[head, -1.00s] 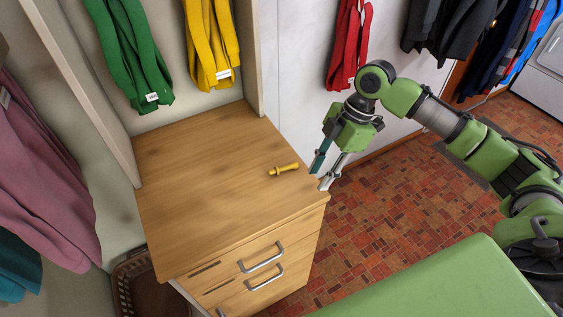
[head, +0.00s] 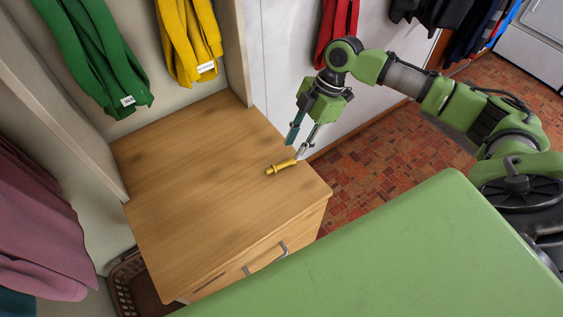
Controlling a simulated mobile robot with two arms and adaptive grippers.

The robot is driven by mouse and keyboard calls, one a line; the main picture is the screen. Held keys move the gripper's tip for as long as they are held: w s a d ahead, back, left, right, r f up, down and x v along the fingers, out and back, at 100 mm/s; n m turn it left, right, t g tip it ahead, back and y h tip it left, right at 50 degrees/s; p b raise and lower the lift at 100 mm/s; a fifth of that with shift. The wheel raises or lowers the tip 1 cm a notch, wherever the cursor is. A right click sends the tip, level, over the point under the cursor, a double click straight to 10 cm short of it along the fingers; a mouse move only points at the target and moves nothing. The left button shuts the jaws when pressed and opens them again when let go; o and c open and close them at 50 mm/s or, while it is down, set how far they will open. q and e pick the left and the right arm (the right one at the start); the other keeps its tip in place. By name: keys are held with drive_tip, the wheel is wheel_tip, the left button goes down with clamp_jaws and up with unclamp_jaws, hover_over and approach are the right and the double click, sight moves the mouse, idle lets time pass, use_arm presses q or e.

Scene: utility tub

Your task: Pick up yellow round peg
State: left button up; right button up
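The yellow round peg (head: 281,167) lies on its side on the wooden top of the drawer cabinet (head: 200,190), close to its right edge. My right gripper (head: 295,149) comes in from the right with its fingers pointing down. The fingers are apart with a gap between them. The right-hand fingertip overlaps the peg's right end in the picture; I cannot tell whether it touches. The other fingertip is just above and behind the peg. My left gripper is not in view.
Green (head: 95,55) and yellow (head: 188,35) garments hang behind the cabinet, mauve cloth (head: 40,220) at left. A brown basket (head: 125,285) stands on the floor at lower left. Most of the cabinet top is bare. Red tiled floor (head: 365,165) lies to the right.

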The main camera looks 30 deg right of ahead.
sight(285, 163)
drive_tip(key=shift+w+a+f, duration=0.15)
drive_tip(key=shift+a+f, duration=0.05)
drive_tip(key=shift+f, duration=0.45)
drive_tip(key=shift+p+x, duration=0.85)
drive_tip(key=shift+x, duration=0.1)
drive_tip(key=shift+p+x, duration=0.35)
drive_tip(key=shift+x, duration=0.85)
drive_tip(key=shift+w+a+f, duration=0.1)
drive_tip(key=shift+a+f, duration=0.1)
drive_tip(key=shift+a, duration=0.1)
drive_tip(key=shift+f, duration=0.15)
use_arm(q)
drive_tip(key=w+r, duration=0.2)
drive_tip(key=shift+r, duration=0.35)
use_arm(e)
clamp_jaws()
